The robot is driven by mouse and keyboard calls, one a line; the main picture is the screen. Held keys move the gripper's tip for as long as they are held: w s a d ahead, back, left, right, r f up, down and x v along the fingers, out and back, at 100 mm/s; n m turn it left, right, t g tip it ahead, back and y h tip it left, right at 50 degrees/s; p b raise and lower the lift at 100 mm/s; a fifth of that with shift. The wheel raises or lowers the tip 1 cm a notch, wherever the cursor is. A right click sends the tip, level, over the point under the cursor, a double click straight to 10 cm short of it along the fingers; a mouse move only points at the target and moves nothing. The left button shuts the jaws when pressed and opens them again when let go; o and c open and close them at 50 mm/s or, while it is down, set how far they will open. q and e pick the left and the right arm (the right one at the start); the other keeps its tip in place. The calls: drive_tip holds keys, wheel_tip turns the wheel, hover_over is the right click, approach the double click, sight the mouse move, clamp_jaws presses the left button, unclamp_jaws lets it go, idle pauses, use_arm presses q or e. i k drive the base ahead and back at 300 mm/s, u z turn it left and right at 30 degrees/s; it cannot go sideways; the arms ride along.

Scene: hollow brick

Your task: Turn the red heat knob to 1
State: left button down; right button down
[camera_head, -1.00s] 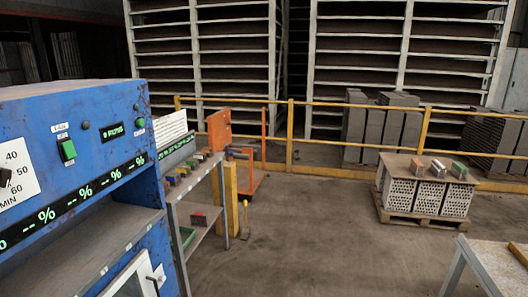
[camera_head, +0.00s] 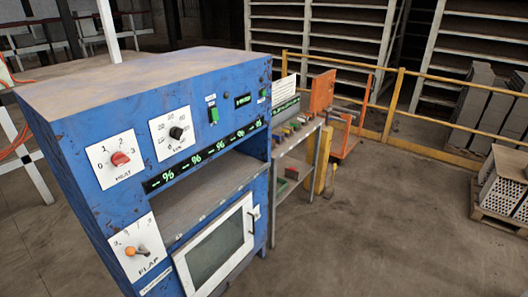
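The red heat knob (camera_head: 120,159) sits on a white dial plate (camera_head: 105,171) marked 0 to 3, at the upper left of the front of a blue machine (camera_head: 75,185). The plate's lower label seems to read HEAT. The knob's exact pointing direction is too small to tell. Neither of my grippers is in view.
A black timer knob (camera_head: 176,132) is right of the heat dial. An orange flap knob (camera_head: 131,251) is below it. A green switch (camera_head: 213,114) is farther right. The machine has a windowed door (camera_head: 220,248). Open floor (camera_head: 390,235) lies to the right.

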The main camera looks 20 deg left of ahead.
sight(118, 160)
drive_tip(key=u, duration=1.25)
